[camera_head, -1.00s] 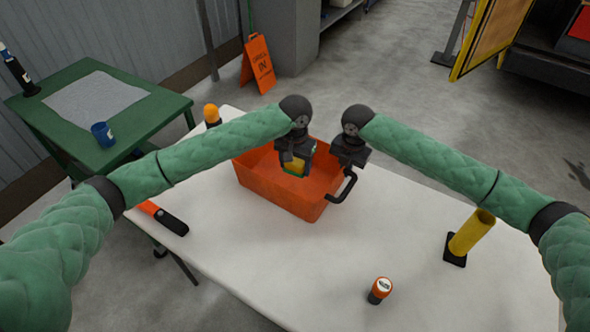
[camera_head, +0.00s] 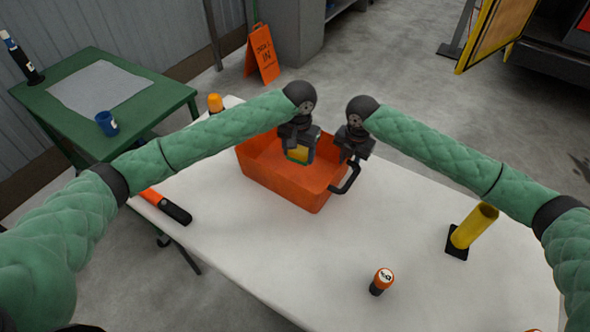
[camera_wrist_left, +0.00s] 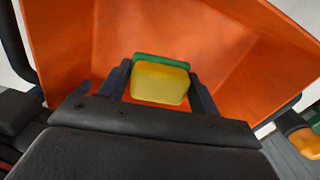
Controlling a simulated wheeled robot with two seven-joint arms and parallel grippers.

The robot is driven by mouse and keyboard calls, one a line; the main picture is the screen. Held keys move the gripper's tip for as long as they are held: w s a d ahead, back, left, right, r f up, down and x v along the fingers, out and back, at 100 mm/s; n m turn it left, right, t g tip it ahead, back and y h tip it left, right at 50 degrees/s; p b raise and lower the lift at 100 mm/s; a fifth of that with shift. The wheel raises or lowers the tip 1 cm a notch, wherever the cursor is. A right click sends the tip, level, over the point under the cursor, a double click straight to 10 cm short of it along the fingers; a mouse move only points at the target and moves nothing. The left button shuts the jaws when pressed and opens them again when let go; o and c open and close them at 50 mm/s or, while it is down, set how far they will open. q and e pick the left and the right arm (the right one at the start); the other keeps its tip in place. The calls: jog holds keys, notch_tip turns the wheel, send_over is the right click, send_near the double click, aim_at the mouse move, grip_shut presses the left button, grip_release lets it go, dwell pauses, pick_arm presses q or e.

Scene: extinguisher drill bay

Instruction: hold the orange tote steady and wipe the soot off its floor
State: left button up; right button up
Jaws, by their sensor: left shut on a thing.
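The orange tote (camera_head: 275,187) stands on the white table, open at the top. My left gripper (camera_head: 299,150) is over the inside of the tote, shut on a yellow sponge with a green layer. In the left wrist view, the sponge (camera_wrist_left: 160,83) sits between the two fingers (camera_wrist_left: 161,85) with the orange walls around it. I cannot make out soot on the visible part of the tote's floor. My right gripper (camera_head: 352,152) is at the black handle (camera_head: 349,181) on the tote's right end. Its fingertips are too dark and small to tell whether they grip it.
An orange-and-black tool (camera_head: 170,208) lies at the table's left edge. An orange-capped canister (camera_head: 382,281) and a yellow cylinder on a black base (camera_head: 472,227) stand to the right. A green side table (camera_head: 150,110) holds a blue cup (camera_head: 106,123).

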notch_tip(320, 180, up, 12)
jog(key=shift+s+d, duration=0.15)
jog(key=shift+d, duration=0.1)
dwell(0.4)
